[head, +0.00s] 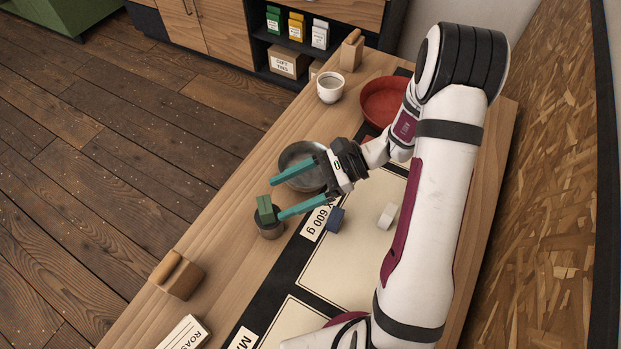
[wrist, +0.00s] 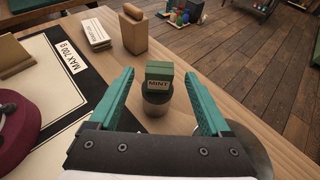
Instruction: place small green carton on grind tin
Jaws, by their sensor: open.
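The small green carton (head: 265,209) rests on top of the grind tin (head: 270,229), a small dark grey round tin on the wooden table. In the wrist view the carton (wrist: 159,77) shows a MINT label and sits upright on the tin (wrist: 156,103). My gripper (head: 276,198) is open, with its teal fingers apart and nothing held between them. In the wrist view my gripper (wrist: 158,95) has one finger on each side of the carton and tin, with gaps between.
A grey metal bowl (head: 302,166) stands close beside my gripper. A white mug (head: 330,87) and a red bowl (head: 383,101) stand farther back. A blue block (head: 335,219) and a white block (head: 387,215) lie on the mat. A wooden block (head: 177,275) stands near the front edge.

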